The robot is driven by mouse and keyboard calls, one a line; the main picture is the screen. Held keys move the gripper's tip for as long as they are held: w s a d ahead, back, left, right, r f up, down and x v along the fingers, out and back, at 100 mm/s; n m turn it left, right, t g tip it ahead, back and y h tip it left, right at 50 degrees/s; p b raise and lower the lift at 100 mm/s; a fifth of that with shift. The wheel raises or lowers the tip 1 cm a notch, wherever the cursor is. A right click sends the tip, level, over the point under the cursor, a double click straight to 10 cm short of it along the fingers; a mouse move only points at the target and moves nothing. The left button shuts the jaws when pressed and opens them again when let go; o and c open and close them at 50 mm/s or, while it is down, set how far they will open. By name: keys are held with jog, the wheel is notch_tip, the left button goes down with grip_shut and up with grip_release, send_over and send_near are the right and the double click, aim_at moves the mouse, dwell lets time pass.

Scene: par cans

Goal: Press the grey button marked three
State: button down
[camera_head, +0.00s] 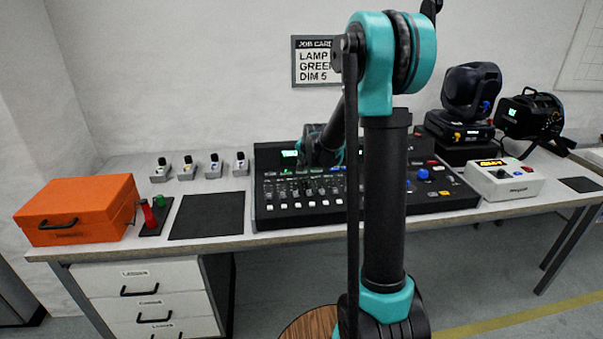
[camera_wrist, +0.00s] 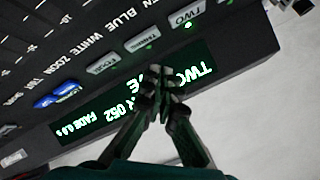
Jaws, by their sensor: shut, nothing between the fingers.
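The grey button marked three (camera_wrist: 142,39) is on the dark lighting console (camera_head: 300,212), in the wrist view between the button marked two (camera_wrist: 182,20) and the button marked four (camera_wrist: 108,62). A small green light shows beside the two button. My gripper (camera_wrist: 166,77) is shut and empty. Its fingertips appear over the edge of the lit display (camera_wrist: 95,120), just below the three button in the picture; I cannot tell their height or any contact. The display shows "TWO" and a fade time, partly hidden by the fingers. In the head view my arm hides the console's middle.
On the table are an orange case (camera_head: 80,208), a black mat (camera_head: 207,216), a grey box with an amber display (camera_head: 504,178) and stage lamps (camera_head: 470,100). A job card (camera_head: 314,62) hangs on the wall.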

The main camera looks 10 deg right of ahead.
jog(key=shift+f, duration=1.1)
jog(key=shift+f, duration=0.15)
dwell(0.6)
jog(key=shift+f, duration=0.25)
jog(key=shift+f, duration=0.35)
dwell(0.6)
dwell(0.4)
jog(key=shift+r, duration=0.75)
jog(key=shift+r, duration=2.55)
